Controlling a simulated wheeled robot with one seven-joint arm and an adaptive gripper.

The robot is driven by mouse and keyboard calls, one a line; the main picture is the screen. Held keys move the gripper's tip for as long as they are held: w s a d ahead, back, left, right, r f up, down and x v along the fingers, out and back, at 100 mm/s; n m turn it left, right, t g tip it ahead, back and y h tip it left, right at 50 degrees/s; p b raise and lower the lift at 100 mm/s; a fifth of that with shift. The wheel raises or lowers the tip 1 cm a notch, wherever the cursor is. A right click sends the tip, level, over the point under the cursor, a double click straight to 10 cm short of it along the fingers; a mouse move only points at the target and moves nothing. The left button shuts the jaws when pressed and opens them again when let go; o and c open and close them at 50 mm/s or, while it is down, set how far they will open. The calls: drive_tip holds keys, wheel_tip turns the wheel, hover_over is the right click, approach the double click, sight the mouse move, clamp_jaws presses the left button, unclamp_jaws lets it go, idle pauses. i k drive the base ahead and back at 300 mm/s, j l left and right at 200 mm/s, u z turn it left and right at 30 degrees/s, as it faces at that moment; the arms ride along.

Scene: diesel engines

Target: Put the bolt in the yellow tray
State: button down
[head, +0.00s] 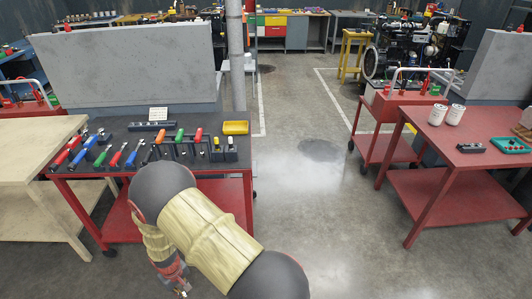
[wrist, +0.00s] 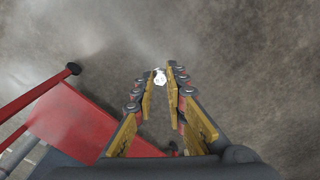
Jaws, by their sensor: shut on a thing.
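The yellow tray (head: 235,128) sits at the back right corner of the dark-topped red tool cart (head: 205,167). It looks empty from here. My gripper (head: 180,289) is low in front of the cart, at the bottom of the head view, well away from the tray. In the wrist view my gripper (wrist: 160,82) is shut on a small, pale, shiny bolt (wrist: 160,76) between its fingertips. Grey floor shows below the bolt.
Screwdrivers, wrenches and a rack of colored-handled tools (head: 180,143) crowd the cart top left of the tray. A grey pole (head: 236,60) stands behind the cart. A red table (head: 470,150) with white cans is at the right. Open floor (head: 310,200) lies between.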

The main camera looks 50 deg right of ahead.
sight(241, 129)
drive_tip(key=l+z, duration=0.15)
drive_tip(key=z, duration=0.25)
drive_tip(key=i+l+z, duration=0.1)
drive_tip(key=z, duration=0.3)
drive_tip(key=i+l+z, duration=0.1)
drive_tip(key=z, duration=0.3)
drive_tip(key=i+l+z, duration=0.1)
drive_tip(key=z, duration=0.3)
drive_tip(key=i+l+z, duration=0.1)
drive_tip(key=z, duration=0.3)
drive_tip(key=i+l+z, duration=0.2)
drive_tip(key=i+z, duration=0.2)
drive_tip(key=i+l+z, duration=0.1)
drive_tip(key=i+z, duration=0.15)
drive_tip(key=z, duration=0.2)
drive_tip(key=i+u, duration=0.3)
drive_tip(key=i+l+u, duration=0.3)
drive_tip(key=i, duration=0.2)
drive_tip(key=i+u, duration=0.2)
drive_tip(key=u, duration=0.3)
drive_tip(key=i+u, duration=0.2)
drive_tip(key=u, duration=0.25)
drive_tip(key=i+l+u, duration=0.1)
drive_tip(key=u, duration=0.4)
drive_tip(key=i+l+u, duration=0.2)
drive_tip(key=u, duration=0.3)
